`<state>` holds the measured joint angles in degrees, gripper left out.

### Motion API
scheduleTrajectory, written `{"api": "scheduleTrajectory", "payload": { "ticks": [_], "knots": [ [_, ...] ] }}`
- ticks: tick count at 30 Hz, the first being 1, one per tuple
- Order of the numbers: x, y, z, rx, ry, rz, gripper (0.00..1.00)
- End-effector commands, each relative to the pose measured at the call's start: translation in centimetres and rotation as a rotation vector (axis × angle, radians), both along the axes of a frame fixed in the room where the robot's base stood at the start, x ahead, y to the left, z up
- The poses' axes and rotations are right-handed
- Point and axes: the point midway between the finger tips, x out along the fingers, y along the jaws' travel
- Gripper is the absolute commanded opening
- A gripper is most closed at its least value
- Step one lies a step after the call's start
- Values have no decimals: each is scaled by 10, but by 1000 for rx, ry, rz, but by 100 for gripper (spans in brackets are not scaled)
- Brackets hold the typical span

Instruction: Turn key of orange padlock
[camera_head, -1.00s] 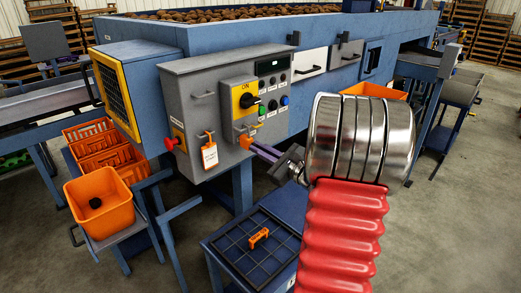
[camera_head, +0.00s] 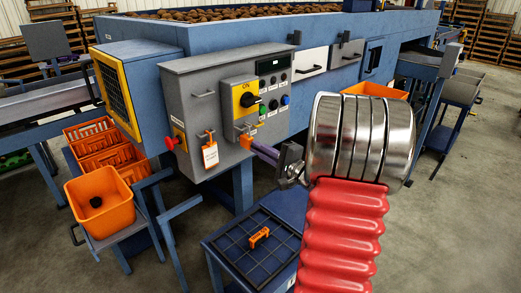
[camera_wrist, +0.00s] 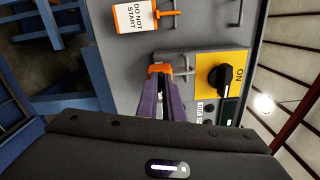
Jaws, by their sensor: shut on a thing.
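The orange padlock (camera_head: 246,140) hangs on the front of the grey control box, below the yellow switch plate. It also shows in the wrist view (camera_wrist: 158,69), just beyond my fingertips. My gripper (camera_head: 255,147) has reached the padlock from the right, its purple fingers pointing left at it. In the wrist view my gripper (camera_wrist: 161,78) has its two fingers closed together at the padlock's face. The key is hidden between the fingertips, so its angle cannot be told.
The black switch knob (camera_wrist: 219,79) on its yellow ON plate is close to the padlock. A DO NOT START tag (camera_head: 210,155) hangs on the left. A red button (camera_head: 171,143) sticks out at the box's left edge. Below, an orange clip (camera_head: 259,237) lies on a blue tray (camera_head: 228,245).

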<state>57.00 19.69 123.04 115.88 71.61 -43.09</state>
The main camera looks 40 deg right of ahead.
Motion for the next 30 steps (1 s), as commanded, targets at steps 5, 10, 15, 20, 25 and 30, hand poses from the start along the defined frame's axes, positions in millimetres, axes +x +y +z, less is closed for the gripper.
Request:
{"api": "scheduleTrajectory", "payload": {
  "ticks": [5,10,15,20,25,30],
  "knots": [
    [0,1,-1,-126,-2,2,0],
    [0,1,-2,-209,-4,3,0],
    [0,1,-2,-248,-6,3,0],
    [0,1,-2,-259,-6,3,0],
    [0,1,-2,-258,-5,2,0],
    [0,1,-2,-257,-5,2,12]
  ]
}}
